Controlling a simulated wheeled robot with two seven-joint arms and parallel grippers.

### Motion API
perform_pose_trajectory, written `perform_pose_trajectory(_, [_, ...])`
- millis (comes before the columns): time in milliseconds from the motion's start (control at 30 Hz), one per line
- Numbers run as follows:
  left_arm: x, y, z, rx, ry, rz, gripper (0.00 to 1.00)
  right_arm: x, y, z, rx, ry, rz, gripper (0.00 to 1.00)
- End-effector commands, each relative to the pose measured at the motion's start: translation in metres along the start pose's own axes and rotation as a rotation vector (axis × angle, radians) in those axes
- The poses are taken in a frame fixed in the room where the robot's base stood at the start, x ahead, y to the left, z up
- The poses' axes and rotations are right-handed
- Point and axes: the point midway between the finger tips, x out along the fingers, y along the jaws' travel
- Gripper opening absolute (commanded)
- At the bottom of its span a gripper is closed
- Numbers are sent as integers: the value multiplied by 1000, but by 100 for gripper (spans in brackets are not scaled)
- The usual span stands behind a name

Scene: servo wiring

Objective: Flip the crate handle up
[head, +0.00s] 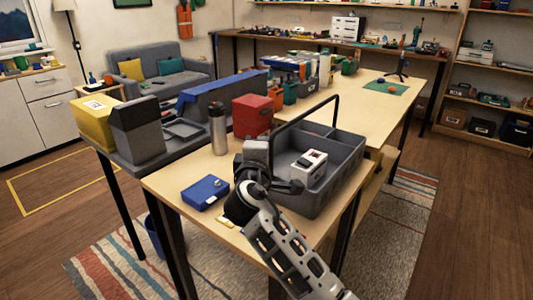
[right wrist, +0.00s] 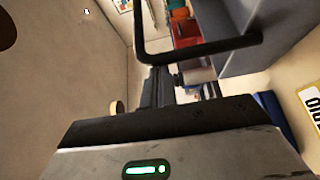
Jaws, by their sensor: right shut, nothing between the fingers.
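The grey crate (head: 310,206) stands near the front corner of the wooden table, with divided compartments inside. Its thin black handle (head: 305,115) stands up above the crate, with its crossbar well over the rim. In the right wrist view the handle (right wrist: 200,50) crosses the upper middle as a dark bent bar, beyond my gripper. My right gripper (head: 256,152) is at the crate's left side, near the handle's near leg. It is shut and empty. Whether it touches the handle is unclear. My left gripper is not in view.
A white device (head: 309,163) sits inside the crate. A blue case (head: 204,192) lies left of my right arm. A steel flask (head: 218,130) and a red box (head: 252,115) stand behind. The table's right rear part is mostly clear.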

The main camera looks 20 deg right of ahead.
Motion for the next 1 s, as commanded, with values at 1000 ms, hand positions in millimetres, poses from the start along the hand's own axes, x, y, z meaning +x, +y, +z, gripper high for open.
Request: perform_pose_trajectory(1000, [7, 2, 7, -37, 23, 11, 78, 2, -2, -31, 32, -4, 16, 0])
